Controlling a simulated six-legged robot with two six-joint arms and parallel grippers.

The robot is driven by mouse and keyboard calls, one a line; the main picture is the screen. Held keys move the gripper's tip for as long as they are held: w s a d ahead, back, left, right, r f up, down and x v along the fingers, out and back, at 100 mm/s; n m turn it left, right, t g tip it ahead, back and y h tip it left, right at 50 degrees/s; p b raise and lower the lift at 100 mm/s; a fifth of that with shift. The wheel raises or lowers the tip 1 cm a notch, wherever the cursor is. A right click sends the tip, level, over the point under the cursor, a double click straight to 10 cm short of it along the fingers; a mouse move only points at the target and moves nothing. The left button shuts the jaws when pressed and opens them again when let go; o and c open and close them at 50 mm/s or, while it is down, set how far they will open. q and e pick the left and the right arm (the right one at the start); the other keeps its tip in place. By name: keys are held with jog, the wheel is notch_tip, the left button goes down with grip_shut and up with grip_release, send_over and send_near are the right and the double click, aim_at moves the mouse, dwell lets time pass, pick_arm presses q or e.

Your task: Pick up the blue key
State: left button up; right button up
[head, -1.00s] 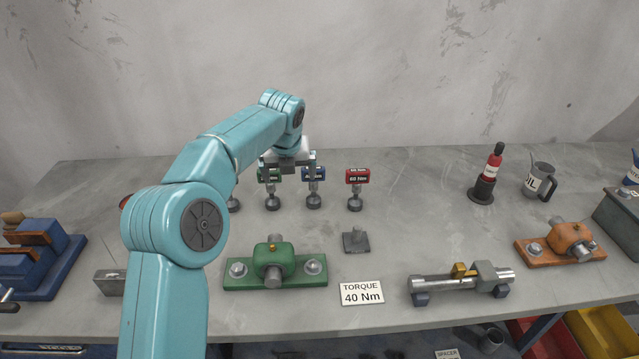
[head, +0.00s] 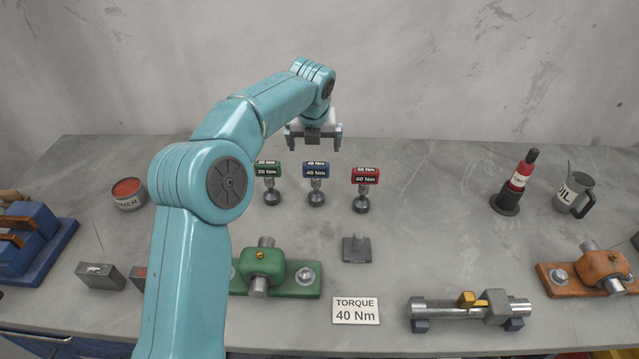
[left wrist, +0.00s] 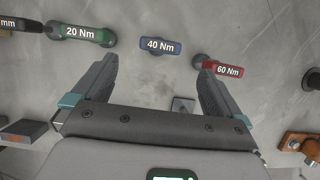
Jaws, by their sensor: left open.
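The blue key (head: 316,171), labelled 40 Nm, stands upright on the bench between the green 20 Nm key (head: 267,170) and the red 60 Nm key (head: 365,176). My left gripper (head: 313,147) is open and empty, above and behind the blue key in the head view. In the left wrist view the blue key (left wrist: 160,46) lies ahead of the open fingers (left wrist: 156,72), roughly centred between them, with the green key (left wrist: 83,34) to the left and the red key (left wrist: 226,69) to the right. My right gripper is not in view.
A green pillow block (head: 262,262) and a TORQUE 40 Nm sign (head: 356,311) stand nearer the front. A small grey block (head: 356,248) sits behind the sign. Bench space right of the red key is clear.

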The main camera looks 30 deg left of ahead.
aim_at(316, 172)
pick_arm(q)
jog(key=p+x, duration=0.1)
jog(key=x, duration=0.7)
jog(key=shift+f, duration=0.4)
jog(key=shift+s+f, duration=0.1)
jog(key=shift+f, duration=0.05)
jog(key=shift+s+d+p, duration=0.1)
jog(key=shift+s+p, duration=0.05)
jog(key=shift+p, duration=0.2)
jog(key=p+x, duration=0.1)
jog(key=x, duration=0.4)
jog(key=shift+w+f+p, duration=0.2)
jog(key=shift+w+p, duration=0.05)
jog(key=shift+p, duration=0.1)
jog(key=shift+s+d+r, duration=0.25)
jog(key=shift+s, duration=0.1)
jog(key=shift+c, duration=0.3)
jog(key=shift+w+a+f, duration=0.1)
jog(key=shift+w+f, duration=0.05)
jog(key=c, duration=1)
